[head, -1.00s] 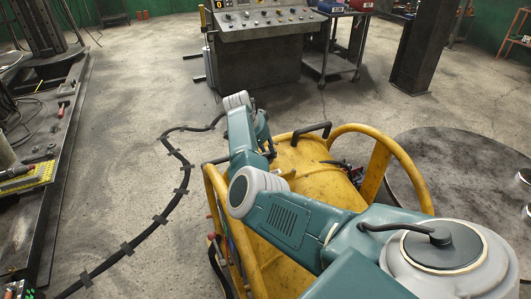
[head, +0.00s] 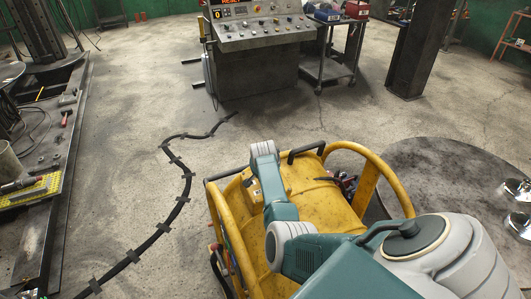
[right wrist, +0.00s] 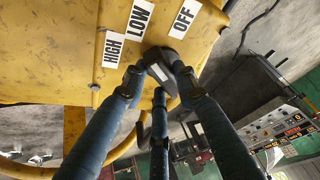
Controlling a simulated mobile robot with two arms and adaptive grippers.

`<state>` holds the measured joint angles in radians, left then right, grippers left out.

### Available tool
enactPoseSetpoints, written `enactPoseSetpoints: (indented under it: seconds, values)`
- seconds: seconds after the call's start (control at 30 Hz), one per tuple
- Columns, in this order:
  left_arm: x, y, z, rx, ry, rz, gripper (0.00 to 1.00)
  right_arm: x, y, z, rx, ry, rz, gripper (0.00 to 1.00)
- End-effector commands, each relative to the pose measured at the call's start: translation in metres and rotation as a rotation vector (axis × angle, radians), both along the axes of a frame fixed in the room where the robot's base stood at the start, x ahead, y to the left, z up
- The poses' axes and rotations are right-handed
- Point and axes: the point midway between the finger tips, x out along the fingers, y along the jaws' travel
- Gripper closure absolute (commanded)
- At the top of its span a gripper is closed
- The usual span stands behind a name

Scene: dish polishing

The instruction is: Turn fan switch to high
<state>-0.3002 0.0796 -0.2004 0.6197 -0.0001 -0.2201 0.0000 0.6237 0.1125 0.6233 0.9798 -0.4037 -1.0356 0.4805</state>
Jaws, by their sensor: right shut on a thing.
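The fan switch (right wrist: 160,58) is a dark knob with a pale grey plate on the face of a yellow housing. White labels on the housing read HIGH (right wrist: 114,49), LOW (right wrist: 140,17) and OFF (right wrist: 184,18). My right gripper (right wrist: 157,76) is shut on the knob, its fingers around it. The knob sits below LOW and OFF and to the right of HIGH; I cannot tell which label it points to. In the head view the yellow fan machine (head: 325,203) stands under my right arm, which hides part of it. The right gripper is hidden there. My left gripper is out of view.
Yellow tube rails (head: 392,185) frame the machine. A control console (head: 262,35) and a dark cart (head: 335,60) stand behind it. A black taped cable (head: 186,185) runs along the floor to the left. A round dark plate (head: 440,165) lies to the right.

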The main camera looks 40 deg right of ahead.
Motion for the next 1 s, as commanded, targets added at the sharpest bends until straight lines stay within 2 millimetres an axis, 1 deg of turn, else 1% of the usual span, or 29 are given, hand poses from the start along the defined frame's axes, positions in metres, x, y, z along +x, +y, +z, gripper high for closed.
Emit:
enactPoseSetpoints:
  seconds: [0.03,0.2,0.33,0.5,0.7,1.0]
  values:
    - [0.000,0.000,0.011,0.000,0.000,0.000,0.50,-0.002,-0.002,0.004,-0.009,0.006,0.043,0.98]
    - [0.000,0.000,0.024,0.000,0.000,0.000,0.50,-0.003,-0.004,0.004,-0.035,0.014,0.201,0.98]
    - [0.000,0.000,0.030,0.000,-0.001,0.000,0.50,-0.003,-0.005,0.002,-0.055,0.020,0.319,0.98]
    - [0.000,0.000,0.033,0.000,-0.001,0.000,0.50,-0.003,-0.008,0.000,-0.078,0.028,0.455,0.98]
    - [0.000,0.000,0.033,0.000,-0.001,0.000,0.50,-0.002,-0.009,0.000,-0.099,0.034,0.579,0.98]
    - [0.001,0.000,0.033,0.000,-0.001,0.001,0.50,-0.002,-0.009,-0.001,-0.115,0.039,0.678,0.98]
